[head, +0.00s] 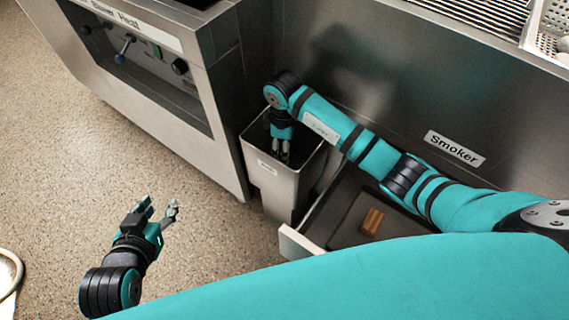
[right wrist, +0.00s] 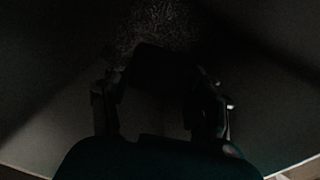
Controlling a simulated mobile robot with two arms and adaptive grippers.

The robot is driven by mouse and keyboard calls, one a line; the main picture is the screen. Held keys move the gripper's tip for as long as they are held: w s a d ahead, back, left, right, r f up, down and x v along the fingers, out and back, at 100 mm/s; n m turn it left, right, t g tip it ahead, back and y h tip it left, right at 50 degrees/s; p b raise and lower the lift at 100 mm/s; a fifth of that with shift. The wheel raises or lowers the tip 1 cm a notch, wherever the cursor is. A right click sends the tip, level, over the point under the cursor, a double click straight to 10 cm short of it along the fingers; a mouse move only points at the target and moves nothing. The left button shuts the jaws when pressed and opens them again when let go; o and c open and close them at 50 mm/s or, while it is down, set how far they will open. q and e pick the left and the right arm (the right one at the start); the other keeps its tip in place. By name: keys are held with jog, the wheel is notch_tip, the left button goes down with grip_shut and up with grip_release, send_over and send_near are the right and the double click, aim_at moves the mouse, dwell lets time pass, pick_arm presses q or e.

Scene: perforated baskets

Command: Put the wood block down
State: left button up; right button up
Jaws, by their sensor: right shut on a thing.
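My right gripper (head: 281,153) points down into the open top of a narrow metal bin (head: 273,187) in the head view. In the right wrist view its fingers (right wrist: 160,105) are closed on a dark, block-shaped thing (right wrist: 160,68), taken as the wood block; its colour and grain are lost in shadow. Whether it touches the bin's floor or walls cannot be told. My left gripper (head: 160,212) is open and empty over the floor at the lower left, well away from the bin.
An open drawer (head: 293,242) right of the bin holds brown wood pieces (head: 372,221). A panel labelled Smoker (head: 454,148) stands behind. A metal cabinet with knobs (head: 203,110) stands left of the bin. The speckled floor (head: 80,170) at left is mostly clear.

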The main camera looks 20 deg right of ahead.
notch_tip(320, 180, down, 4)
jog(key=shift+f+b, duration=0.1)
jog(key=shift+b, duration=0.45)
notch_tip(320, 180, down, 4)
jog(key=shift+r+b, duration=0.2)
jog(key=shift+b, duration=0.55)
pick_arm(q)
jog(key=w+d+r+t+h, duration=0.1)
jog(key=w+r+t, duration=0.1)
jog(key=r+t, duration=0.2)
jog(key=w+d+r+t+h, duration=0.1)
jog(key=w+d+r+t, duration=0.1)
jog(key=r, duration=0.5)
jog(key=shift+w+r+t+h, duration=0.3)
jog(key=shift+w+r+t, duration=0.15)
jog(key=shift+t, duration=0.55)
pick_arm(e)
jog(key=shift+f, duration=0.15)
jog(key=shift+f, duration=0.15)
jog(key=o, duration=1.1)
pick_arm(q)
jog(key=shift+d+r, duration=0.1)
jog(key=shift+r, duration=0.1)
pick_arm(e)
jog(key=shift+o, duration=0.2)
